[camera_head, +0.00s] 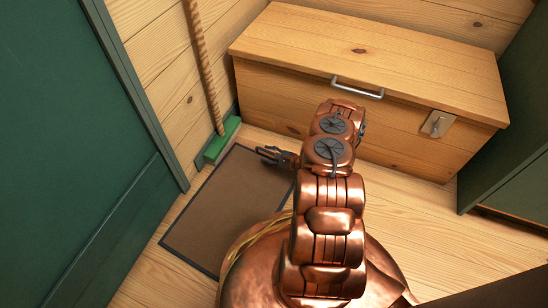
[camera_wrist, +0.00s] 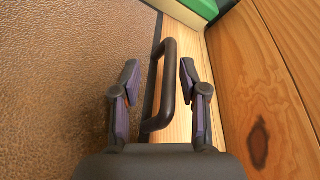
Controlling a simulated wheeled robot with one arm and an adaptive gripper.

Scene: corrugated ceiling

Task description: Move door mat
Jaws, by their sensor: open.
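The door mat (camera_head: 222,205) is a brown rectangle with a dark border. It lies flat on the wooden floor, left of my arm, which hides its lower right part. In the wrist view the mat (camera_wrist: 70,85) fills the left side. A dark loop handle (camera_wrist: 170,85) stands along its right edge. My gripper (camera_head: 270,155) is over the mat's upper right edge. In the wrist view my gripper (camera_wrist: 160,68) is open and empty, one finger on each side of the handle. I cannot tell whether the fingers touch it.
A wooden chest (camera_head: 290,115) with a metal handle stands just beyond my gripper. A broom with a green head (camera_head: 221,140) leans at the mat's far corner. A green door (camera_head: 75,130) is at left, a green cabinet (camera_head: 510,175) at right. Bare floor (camera_head: 430,225) lies right of my arm.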

